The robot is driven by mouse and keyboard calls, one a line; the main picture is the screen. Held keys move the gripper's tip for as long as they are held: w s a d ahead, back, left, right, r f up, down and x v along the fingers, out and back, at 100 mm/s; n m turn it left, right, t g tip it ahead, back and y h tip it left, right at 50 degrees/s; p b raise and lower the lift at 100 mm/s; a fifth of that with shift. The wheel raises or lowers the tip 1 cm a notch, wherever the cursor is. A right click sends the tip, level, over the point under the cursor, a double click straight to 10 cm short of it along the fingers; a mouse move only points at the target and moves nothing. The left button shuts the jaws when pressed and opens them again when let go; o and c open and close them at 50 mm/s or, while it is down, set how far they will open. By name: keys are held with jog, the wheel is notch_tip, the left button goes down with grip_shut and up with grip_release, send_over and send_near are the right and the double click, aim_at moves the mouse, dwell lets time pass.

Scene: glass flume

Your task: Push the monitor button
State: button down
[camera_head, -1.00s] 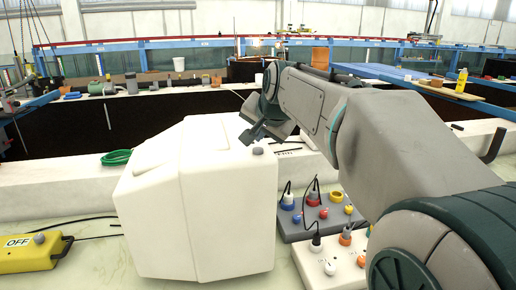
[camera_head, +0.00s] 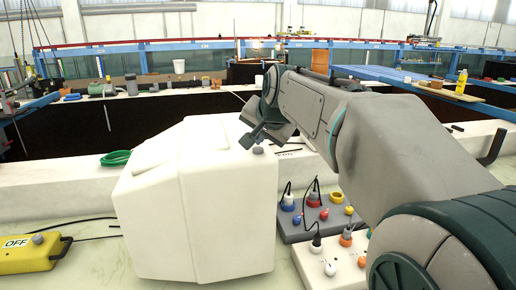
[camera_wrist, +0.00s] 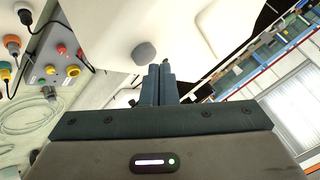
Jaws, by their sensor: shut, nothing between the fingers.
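The white monitor (camera_head: 215,205) stands on the bench in the head view, its back turned towards me. A round grey button (camera_head: 258,150) sits on its top right edge; it also shows in the wrist view (camera_wrist: 143,53) on the white casing. My gripper (camera_head: 246,143) is above the monitor top, just left of and behind the button in the head view. In the wrist view my gripper's fingers (camera_wrist: 160,69) are together and empty, their tips right beside the button. I cannot tell whether they touch it.
A dark socket box (camera_head: 320,222) and a white one (camera_head: 335,262) with plugs and cables lie right of the monitor. A yellow box marked OFF (camera_head: 30,255) lies at the left. A green cable coil (camera_head: 116,158) lies behind the monitor.

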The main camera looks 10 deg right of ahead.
aim_at(259, 150)
jog(key=shift+f+b, duration=0.35)
jog(key=shift+f, duration=0.15)
jog(key=shift+r, duration=0.1)
dwell(0.3)
jog(key=shift+r+p, duration=0.8)
jog(key=shift+r, duration=0.1)
jog(key=shift+r, duration=0.1)
jog(key=shift+r+p, duration=2.4)
jog(key=shift+r, duration=0.5)
